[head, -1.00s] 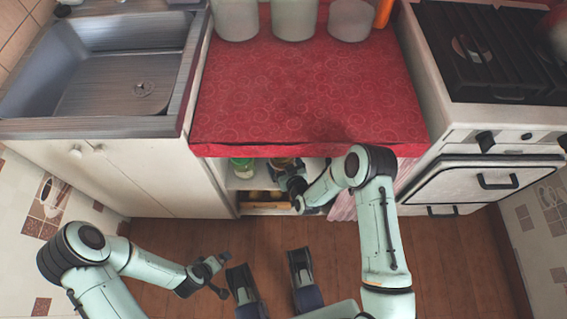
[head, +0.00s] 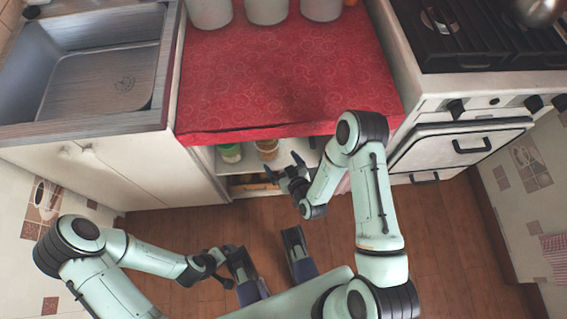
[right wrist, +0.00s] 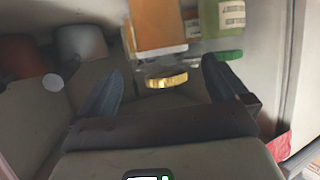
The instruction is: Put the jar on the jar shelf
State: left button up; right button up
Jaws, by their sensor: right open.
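A jar with orange-brown contents (head: 267,152) stands in the open shelf unit under the red counter. In the right wrist view the same jar (right wrist: 158,28) shows upside down, with its gold lid between and beyond the fingertips. A green-lidded jar (head: 231,153) stands to its left in the head view; it also shows in the right wrist view (right wrist: 224,18). My right gripper (head: 290,172) is open and empty, just in front of the shelf and apart from the jars. My left gripper (head: 226,267) is low at the left, away from the shelf, and its fingers look apart.
The red oilcloth counter (head: 290,75) overhangs the shelf, with several white canisters (head: 267,8) at its back. A lower shelf (head: 252,186) holds a wooden crate. The sink cabinet (head: 130,170) stands left and the stove (head: 460,130) right. The wooden floor (head: 430,225) in front is clear.

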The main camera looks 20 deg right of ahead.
pick_arm(q)
jog(key=shift+s, duration=0.1)
pick_arm(e)
jog(key=s+f+m+g, duration=0.3)
jog(key=s+g, duration=0.3)
jog(key=s, duration=0.4)
jog(key=s+f+m+g+y, duration=0.1)
jog(key=s+f+m+g, duration=0.2)
jog(key=s, duration=0.8)
notch_tip(320, 180, down, 3)
jog(key=g, duration=0.3)
jog(key=shift+a, duration=0.15)
pick_arm(q)
jog(key=shift+r, duration=0.1)
pick_arm(e)
jog(key=shift+r, duration=0.15)
